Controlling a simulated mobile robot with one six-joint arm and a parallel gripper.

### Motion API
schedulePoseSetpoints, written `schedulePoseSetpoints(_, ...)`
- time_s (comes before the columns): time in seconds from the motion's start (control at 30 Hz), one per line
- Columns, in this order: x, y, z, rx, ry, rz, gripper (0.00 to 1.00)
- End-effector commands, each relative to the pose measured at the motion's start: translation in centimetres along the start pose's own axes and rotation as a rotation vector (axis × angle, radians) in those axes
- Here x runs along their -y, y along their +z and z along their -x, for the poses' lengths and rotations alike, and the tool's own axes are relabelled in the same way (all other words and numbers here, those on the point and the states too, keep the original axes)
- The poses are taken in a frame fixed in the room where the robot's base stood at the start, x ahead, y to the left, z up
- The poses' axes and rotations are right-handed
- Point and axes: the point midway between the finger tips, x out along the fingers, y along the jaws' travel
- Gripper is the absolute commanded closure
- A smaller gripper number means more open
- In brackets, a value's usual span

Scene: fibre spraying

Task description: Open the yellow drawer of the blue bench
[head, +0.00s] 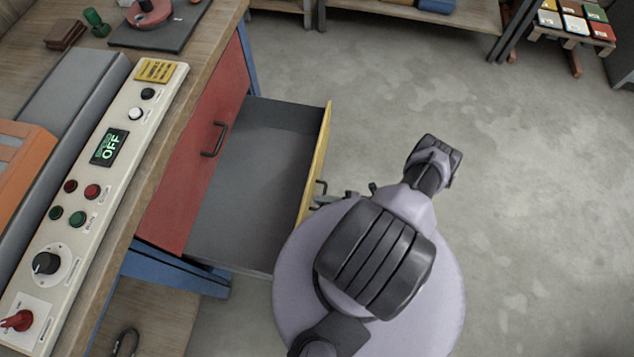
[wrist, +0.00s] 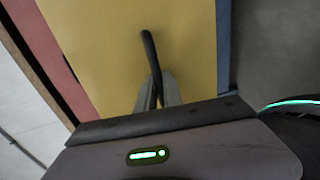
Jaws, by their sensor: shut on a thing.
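The blue bench (head: 175,268) stands at the left in the head view, with a wooden top. Its yellow drawer (head: 319,150) is pulled well out, and the grey inside is empty where it shows. The yellow front also fills much of the wrist view (wrist: 100,45). My gripper (head: 325,199) is at the outer side of the drawer front, partly hidden by my arm. In the wrist view, my gripper (wrist: 158,95) is shut on the drawer's dark handle (wrist: 149,48).
A red drawer front (head: 190,165) with a dark handle is beside the open drawer, closed. A control panel reading OFF (head: 110,148) lies on the bench top. Open concrete floor (head: 540,200) is to the right. Shelving and a rack of coloured boxes (head: 575,22) stand at the back.

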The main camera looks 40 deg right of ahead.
Motion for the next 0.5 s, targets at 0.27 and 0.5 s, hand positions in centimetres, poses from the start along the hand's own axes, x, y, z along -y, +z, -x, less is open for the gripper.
schedulePoseSetpoints(0.27,0.03,0.12,0.16,0.002,-0.001,0.001,1.00)
schedulePoseSetpoints(0.5,0.03,0.17,0.16,0.003,-0.001,0.002,0.81)
